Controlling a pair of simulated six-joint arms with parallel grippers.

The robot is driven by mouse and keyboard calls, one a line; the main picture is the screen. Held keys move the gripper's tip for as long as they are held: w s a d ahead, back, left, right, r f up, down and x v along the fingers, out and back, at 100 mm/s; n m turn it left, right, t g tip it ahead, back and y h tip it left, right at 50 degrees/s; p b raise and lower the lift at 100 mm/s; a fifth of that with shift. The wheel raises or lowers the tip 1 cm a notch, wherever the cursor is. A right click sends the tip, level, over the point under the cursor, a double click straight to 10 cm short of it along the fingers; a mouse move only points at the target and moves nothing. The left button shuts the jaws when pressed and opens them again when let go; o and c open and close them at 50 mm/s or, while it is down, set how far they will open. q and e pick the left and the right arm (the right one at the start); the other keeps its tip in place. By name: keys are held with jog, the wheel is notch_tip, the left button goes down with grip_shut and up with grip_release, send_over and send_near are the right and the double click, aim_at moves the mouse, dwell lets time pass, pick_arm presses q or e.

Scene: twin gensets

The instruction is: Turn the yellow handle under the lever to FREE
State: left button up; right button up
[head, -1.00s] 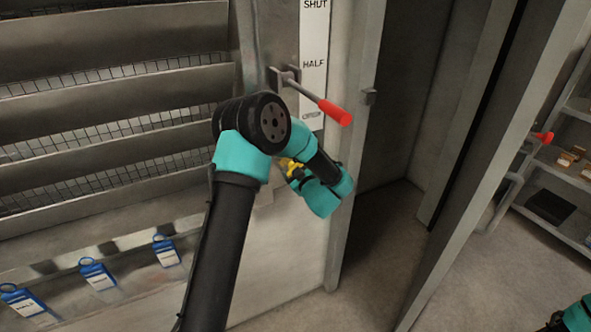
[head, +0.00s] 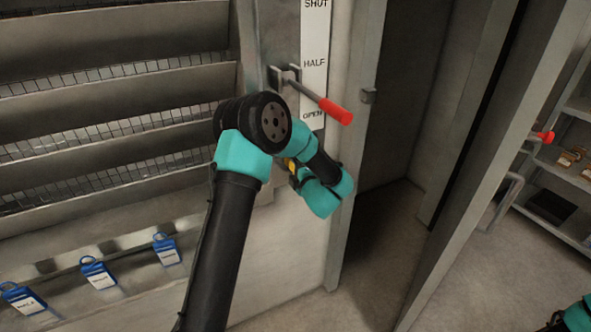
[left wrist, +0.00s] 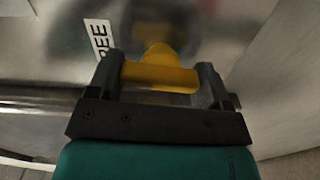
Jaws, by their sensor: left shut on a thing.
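The yellow handle (left wrist: 158,76) lies crosswise between the two black fingers of my left gripper (left wrist: 160,80) in the left wrist view. The gripper is shut on it. A white label (left wrist: 99,38) with black letters, "REE" readable, is on the metal panel just left of the handle's stem. In the head view only a small bit of the yellow handle (head: 291,164) shows behind my left wrist, below the lever. The lever (head: 334,110) has a red grip and points down to the right, its grip beside the OPEN mark. My right gripper is out of view.
A white scale strip (head: 314,62) reads SHUT, HALF and OPEN. Several blue tags (head: 98,273) hang at the lower left below louvre slats (head: 110,85). A dark doorway and a shelf (head: 565,175) are to the right. My right arm shows at the bottom right corner.

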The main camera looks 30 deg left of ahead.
pick_arm(q)
jog(key=shift+n, duration=0.5)
jog(key=o, duration=0.9)
jog(key=v, duration=1.7)
jog(key=shift+s+d, duration=0.15)
jog(key=shift+d, duration=0.05)
jog(key=shift+f, duration=0.15)
